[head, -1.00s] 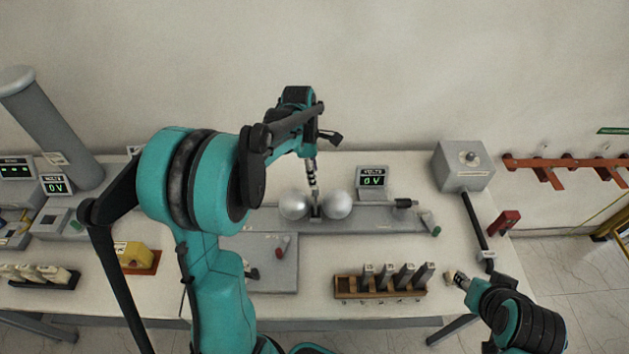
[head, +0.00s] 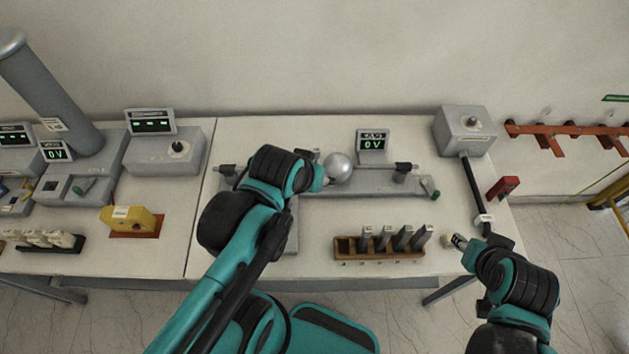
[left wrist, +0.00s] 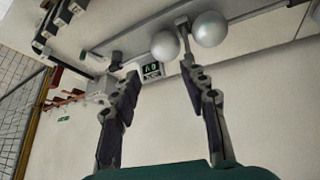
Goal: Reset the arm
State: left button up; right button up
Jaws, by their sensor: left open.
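My left arm (head: 262,215) reaches up over the middle of the table in the head view. Its wrist hides the left gripper's fingers there. In the left wrist view my left gripper (left wrist: 162,72) is open, with nothing between its spread fingers. Two silver spheres (left wrist: 209,28) lie beyond the fingertips, with a thin grey piece (left wrist: 184,28) standing between them. Only the right sphere (head: 338,168) shows in the head view. My right gripper (head: 460,241) is by the table's right front edge, too small to tell whether it is open.
A wooden rack (head: 378,254) with several grey blocks stands at the front, its leftmost slot empty. A volt display (head: 373,144) stands behind the sphere rig. A grey box (head: 465,132) is at the right rear; a yellow device (head: 131,219) is at the left.

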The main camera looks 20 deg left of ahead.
pick_arm(q)
jog(key=shift+s+d+f+m+t, duration=0.25)
jog(key=shift+s+m, duration=0.2)
jog(key=shift+m, duration=0.45)
pick_arm(e)
jog(key=shift+w, duration=0.15)
pick_arm(q)
notch_tip(320, 180, down, 19)
jog(key=b, duration=1.9)
jog(key=shift+f, duration=0.15)
pick_arm(e)
notch_tip(320, 180, down, 19)
jog(key=shift+f, duration=0.15)
pick_arm(q)
jog(key=shift+c, duration=1.2)
pick_arm(e)
jog(key=shift+c, duration=0.6)
pick_arm(q)
jog(key=shift+s+a, duration=0.1)
jog(key=shift+a, duration=0.05)
pick_arm(e)
jog(key=shift+a, duration=0.1)
